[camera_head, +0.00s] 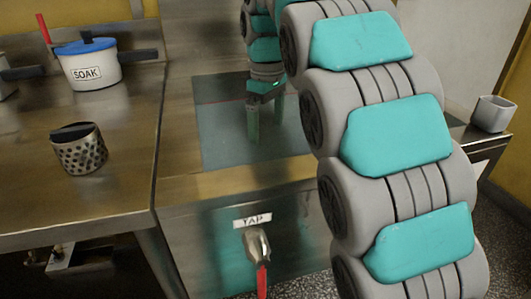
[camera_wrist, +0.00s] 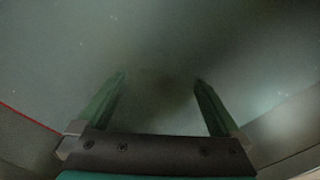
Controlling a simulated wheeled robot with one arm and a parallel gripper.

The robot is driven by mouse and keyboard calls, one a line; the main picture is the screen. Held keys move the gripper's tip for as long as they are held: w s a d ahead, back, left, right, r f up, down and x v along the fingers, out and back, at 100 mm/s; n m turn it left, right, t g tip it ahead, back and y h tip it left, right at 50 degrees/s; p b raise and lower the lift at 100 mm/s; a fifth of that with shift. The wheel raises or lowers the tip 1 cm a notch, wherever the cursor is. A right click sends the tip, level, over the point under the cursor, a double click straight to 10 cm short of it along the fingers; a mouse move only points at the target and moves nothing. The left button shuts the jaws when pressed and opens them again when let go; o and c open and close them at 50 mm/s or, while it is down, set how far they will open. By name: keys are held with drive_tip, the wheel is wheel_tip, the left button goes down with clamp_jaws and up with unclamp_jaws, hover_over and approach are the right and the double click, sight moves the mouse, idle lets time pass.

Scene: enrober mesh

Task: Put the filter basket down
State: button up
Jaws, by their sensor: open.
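The filter basket (camera_head: 82,157), a perforated metal cylinder with a dark top, stands upright on the steel counter at the left. My gripper (camera_head: 266,124) is apart from it, well to its right, above a blue-grey rectangular area (camera_head: 222,137) in the steel unit. In the wrist view, my gripper (camera_wrist: 160,82) has its two green fingers spread wide with nothing between them. Below them is only a hazy grey-green surface (camera_wrist: 160,40). The basket does not show in the wrist view.
A white pot labelled SOAK (camera_head: 92,70) with a blue lid stands behind the basket. A tap with a red handle (camera_head: 262,278) juts from the unit's front under a TAP label (camera_head: 252,220). A small grey container (camera_head: 493,114) sits at the right. The counter around the basket is clear.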

sight(266, 141)
drive_tip(key=shift+a+f, duration=0.1)
drive_tip(key=shift+f, duration=1.85)
drive_tip(key=c, duration=1.4)
drive_tip(key=shift+c, duration=0.2)
